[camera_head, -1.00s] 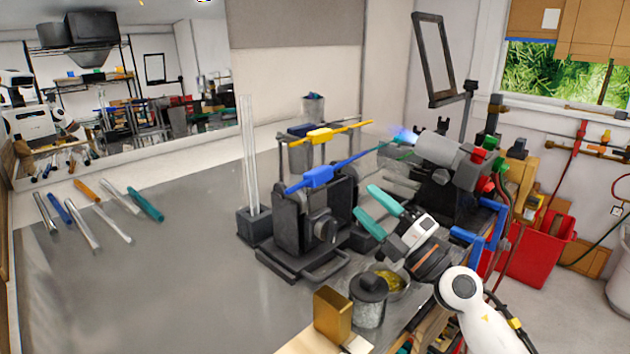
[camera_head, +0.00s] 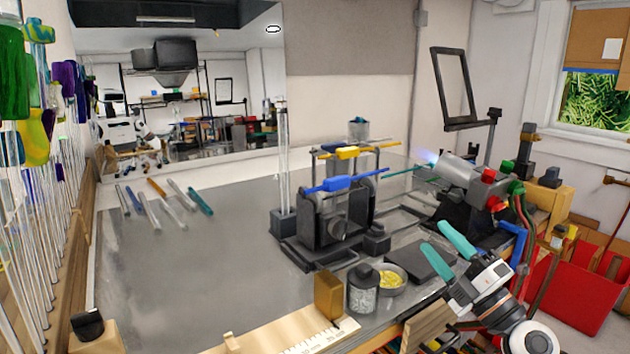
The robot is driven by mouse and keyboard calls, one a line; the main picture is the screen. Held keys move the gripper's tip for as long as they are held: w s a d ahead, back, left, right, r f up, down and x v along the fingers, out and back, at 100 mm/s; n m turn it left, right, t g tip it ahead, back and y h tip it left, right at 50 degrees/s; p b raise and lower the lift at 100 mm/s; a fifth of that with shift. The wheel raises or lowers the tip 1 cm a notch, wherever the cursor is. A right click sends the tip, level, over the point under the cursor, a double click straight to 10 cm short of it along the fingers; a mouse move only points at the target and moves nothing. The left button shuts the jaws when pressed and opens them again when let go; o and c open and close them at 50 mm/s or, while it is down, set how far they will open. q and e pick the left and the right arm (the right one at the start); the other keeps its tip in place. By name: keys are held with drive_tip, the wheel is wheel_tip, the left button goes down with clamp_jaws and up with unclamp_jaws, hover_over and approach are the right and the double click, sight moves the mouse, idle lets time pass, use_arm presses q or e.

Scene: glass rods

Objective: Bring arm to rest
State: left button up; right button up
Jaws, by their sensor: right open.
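My right gripper (camera_head: 445,242) has two teal fingers spread apart with nothing between them. It hangs over the front right edge of the workbench, to the right of a dish with yellow contents (camera_head: 391,280). Its white and grey arm comes in from the lower right corner. A burner (camera_head: 468,172) with a blue flame at its left tip stands behind the gripper. A teal rod (camera_head: 405,172) lies level with its end near the flame. My left gripper is not in this view.
A dark rod stand (camera_head: 340,215) holds blue and yellow pieces. Coloured glass rods (camera_head: 35,200) hang at far left. The bench's left middle is clear.

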drive_tip(key=s+d+f+m+g+h, duration=0.25)
drive_tip(key=s+f+m+h, duration=0.25)
drive_tip(key=f+m+h, duration=0.45)
drive_tip(key=s+d+f+m+g+h, duration=0.1)
drive_tip(key=s+d+f+m+h, duration=0.3)
drive_tip(key=f+m+h, duration=0.55)
drive_tip(key=s+a+f+m+g+y, duration=0.2)
drive_tip(key=s+a+f+g+y, duration=0.2)
drive_tip(key=s+f+g, duration=0.55)
drive_tip(key=s+a+f+m+g+y, duration=0.1)
drive_tip(key=s+a+f+g+y, duration=0.45)
drive_tip(key=s, duration=0.85)
wheel_tip(320, 180, down, 25)
drive_tip(key=d+t+h, duration=0.1)
drive_tip(key=h, duration=0.2)
drive_tip(key=s+d+f+g, duration=0.1)
drive_tip(key=s+d+f, duration=0.2)
drive_tip(key=s+f, duration=1.4)
drive_tip(key=shift+s+d+f, duration=0.15)
drive_tip(key=shift+s+f, duration=0.05)
drive_tip(key=shift+f, duration=0.6)
